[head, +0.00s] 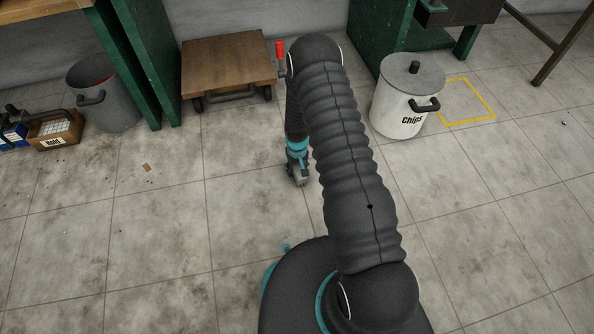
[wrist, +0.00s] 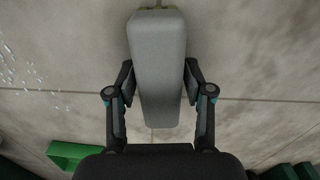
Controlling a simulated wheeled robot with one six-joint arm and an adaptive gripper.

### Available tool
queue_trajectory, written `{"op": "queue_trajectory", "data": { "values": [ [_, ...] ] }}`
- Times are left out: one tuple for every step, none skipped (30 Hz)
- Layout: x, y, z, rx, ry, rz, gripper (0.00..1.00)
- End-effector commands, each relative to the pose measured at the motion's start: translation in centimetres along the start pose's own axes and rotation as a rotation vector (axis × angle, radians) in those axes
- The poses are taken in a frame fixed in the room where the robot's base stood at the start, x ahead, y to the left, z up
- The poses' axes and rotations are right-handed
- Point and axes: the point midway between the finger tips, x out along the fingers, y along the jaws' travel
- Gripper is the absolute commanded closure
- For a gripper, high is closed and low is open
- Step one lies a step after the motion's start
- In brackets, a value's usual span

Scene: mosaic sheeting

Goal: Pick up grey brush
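The grey brush (wrist: 158,70) fills the top middle of the wrist view as a long grey block with a little yellow at its far end. My gripper (wrist: 158,82) has one finger against each long side of it, and I see no clear gap, so it looks shut on the brush. In the head view my gripper (head: 298,170) points down, left of my arm's thick link. A small grey and yellowish bit of the brush (head: 302,182) shows at its tips. I cannot tell whether the brush touches the floor.
A wooden-topped cart (head: 228,62) stands behind, with a red-handled thing (head: 279,48) at its right. A white lidded bin (head: 398,112) stands to the right by a yellow floor marking (head: 470,121). A grey bucket (head: 108,100) and boxes (head: 58,130) are at left. The floor around is mostly clear.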

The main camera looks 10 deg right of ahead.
Motion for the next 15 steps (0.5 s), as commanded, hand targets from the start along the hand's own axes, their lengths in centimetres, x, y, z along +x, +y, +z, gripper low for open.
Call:
{"op": "queue_trajectory", "data": {
  "values": [
    [-0.01, 0.00, 0.00, 0.000, 0.000, 0.000, 0.69],
    [-0.01, 0.00, 0.00, 0.000, 0.000, 0.000, 0.77],
    [-0.01, 0.00, 0.01, 0.000, 0.000, 0.000, 0.87],
    [0.00, 0.00, 0.01, 0.000, 0.000, 0.000, 0.94],
    [0.00, 0.00, 0.01, 0.000, 0.000, 0.000, 0.98],
    [-0.02, 0.00, 0.00, 0.000, 0.000, 0.000, 0.98],
    [-0.02, 0.00, 0.00, 0.000, 0.000, 0.000, 0.98],
    [-0.02, 0.00, 0.00, 0.000, 0.000, 0.000, 0.98],
    [-0.02, 0.00, 0.01, 0.000, 0.000, 0.000, 0.98],
    [-0.01, 0.00, 0.01, 0.000, 0.000, 0.000, 0.98],
    [-0.02, 0.00, 0.01, 0.000, 0.000, 0.000, 0.98],
    [-0.06, 0.00, 0.01, 0.000, 0.000, 0.000, 0.98],
    [-0.12, 0.00, 0.00, 0.000, 0.000, 0.000, 0.98],
    [-0.21, 0.00, 0.00, 0.000, 0.000, 0.000, 0.98],
    [-0.38, 0.00, -0.01, 0.000, 0.000, 0.000, 0.98]
  ]
}}
